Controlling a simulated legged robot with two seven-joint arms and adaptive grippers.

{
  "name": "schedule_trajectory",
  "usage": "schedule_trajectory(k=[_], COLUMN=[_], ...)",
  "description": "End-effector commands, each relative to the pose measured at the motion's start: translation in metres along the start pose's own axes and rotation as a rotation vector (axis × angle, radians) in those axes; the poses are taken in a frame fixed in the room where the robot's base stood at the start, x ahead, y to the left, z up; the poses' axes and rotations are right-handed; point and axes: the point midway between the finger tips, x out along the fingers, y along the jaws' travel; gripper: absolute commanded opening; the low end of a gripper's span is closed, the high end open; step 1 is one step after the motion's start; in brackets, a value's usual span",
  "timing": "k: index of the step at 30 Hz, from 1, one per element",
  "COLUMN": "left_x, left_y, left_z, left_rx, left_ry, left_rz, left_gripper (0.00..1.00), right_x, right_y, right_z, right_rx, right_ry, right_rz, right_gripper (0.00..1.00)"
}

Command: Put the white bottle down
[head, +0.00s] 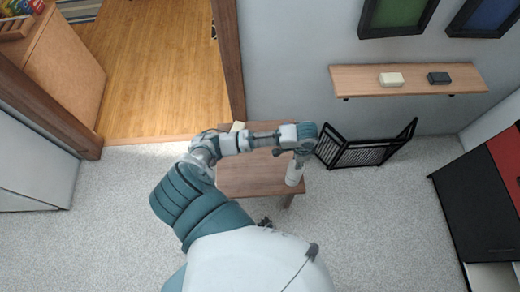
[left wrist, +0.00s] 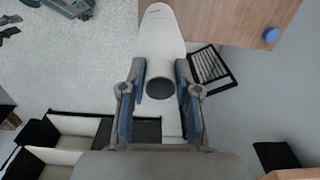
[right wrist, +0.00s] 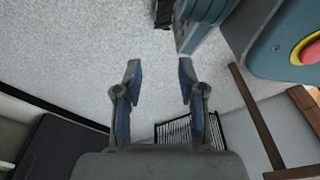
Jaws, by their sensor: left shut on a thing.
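The white bottle (head: 294,174) is at the right edge of the low wooden table (head: 240,180) in the head view. My left gripper (head: 302,156) is at its top. In the left wrist view, the bottle (left wrist: 161,35) is between the two fingers of my left gripper (left wrist: 160,84), which is shut on its neck end. The bottle's body overlaps the table's edge (left wrist: 225,18) there; I cannot tell whether its base touches the tabletop. My right gripper (right wrist: 160,75) is open and empty above the carpet in the right wrist view.
A small blue thing (left wrist: 271,35) is on the table. A pale item (head: 237,126) shows at the table's far edge. A black folding rack (head: 365,153) stands right of the table. A wall shelf (head: 415,79) holds two small blocks.

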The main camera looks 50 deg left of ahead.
Motion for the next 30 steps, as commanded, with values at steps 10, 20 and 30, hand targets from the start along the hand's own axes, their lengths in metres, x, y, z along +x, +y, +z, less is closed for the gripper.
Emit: schedule_trajectory(k=[10, 20, 30], left_x=[-0.002, -0.002, -0.004], left_y=[0.013, 0.032, 0.053], left_z=[0.03, 0.066, 0.105], left_rx=[0.737, 1.458, 2.147], left_ry=[-0.002, -0.001, 0.003], left_rz=[0.0, 0.002, 0.003], left_gripper=[0.0, 0.0, 0.0], right_x=[0.014, 0.022, 0.024], right_y=[0.0, 0.0, 0.001], right_z=[0.031, 0.067, 0.103], right_rx=[-0.005, -0.01, -0.015], right_ry=[-0.018, -0.033, -0.049], right_rz=[0.0, -0.001, -0.001], right_gripper=[0.4, 0.4, 0.4])
